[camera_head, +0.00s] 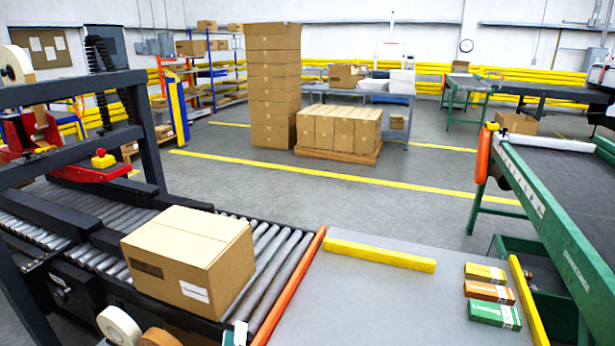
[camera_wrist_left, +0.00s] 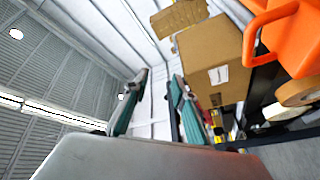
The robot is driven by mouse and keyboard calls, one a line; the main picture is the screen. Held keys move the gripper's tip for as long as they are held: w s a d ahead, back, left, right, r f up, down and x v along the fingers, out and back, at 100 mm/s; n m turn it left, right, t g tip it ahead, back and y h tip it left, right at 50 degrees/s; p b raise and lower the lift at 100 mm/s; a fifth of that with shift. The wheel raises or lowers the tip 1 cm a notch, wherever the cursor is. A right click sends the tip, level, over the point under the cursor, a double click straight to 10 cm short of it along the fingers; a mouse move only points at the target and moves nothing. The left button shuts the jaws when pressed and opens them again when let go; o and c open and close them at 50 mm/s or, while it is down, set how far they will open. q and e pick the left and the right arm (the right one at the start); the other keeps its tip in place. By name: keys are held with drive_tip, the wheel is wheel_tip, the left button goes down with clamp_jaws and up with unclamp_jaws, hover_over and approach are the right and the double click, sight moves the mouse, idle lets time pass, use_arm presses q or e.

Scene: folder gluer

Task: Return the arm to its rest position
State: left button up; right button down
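My left gripper (camera_head: 235,334) shows only as small green and pale fingertips at the bottom edge of the head view, in front of the carton and beside the rollers. In the left wrist view its two teal fingers (camera_wrist_left: 159,76) stand apart with nothing between them. The gripper is open and empty. A closed brown carton (camera_head: 188,258) with a white label sits on the roller conveyor. It also shows right of the fingers in the left wrist view (camera_wrist_left: 212,62). The rest of my left arm is hidden in the head view. My right gripper is in neither view.
Tape rolls (camera_head: 119,326) stand close left of my left gripper. An orange rail (camera_head: 290,285) borders the rollers (camera_head: 262,285). The grey table (camera_head: 400,305) right of it is mostly clear, with small boxes (camera_head: 488,292) at its right. An orange object (camera_wrist_left: 290,40) is near in the wrist view.

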use_arm(q)
drive_tip(key=s+a+f+m+g+h, duration=0.2)
drive_tip(key=s+f+m+g, duration=0.2)
drive_tip(key=s+f+m, duration=0.3)
drive_tip(key=s+a+f+m+g+h, duration=0.2)
drive_tip(key=s+f+m+g, duration=0.3)
drive_tip(key=s+f+m, duration=0.3)
drive_tip(key=s+f, duration=0.3)
drive_tip(key=f, duration=0.3)
drive_tip(key=shift+s+f+m+g, duration=0.3)
drive_tip(key=shift+s, duration=0.05)
drive_tip(key=shift+a, duration=0.1)
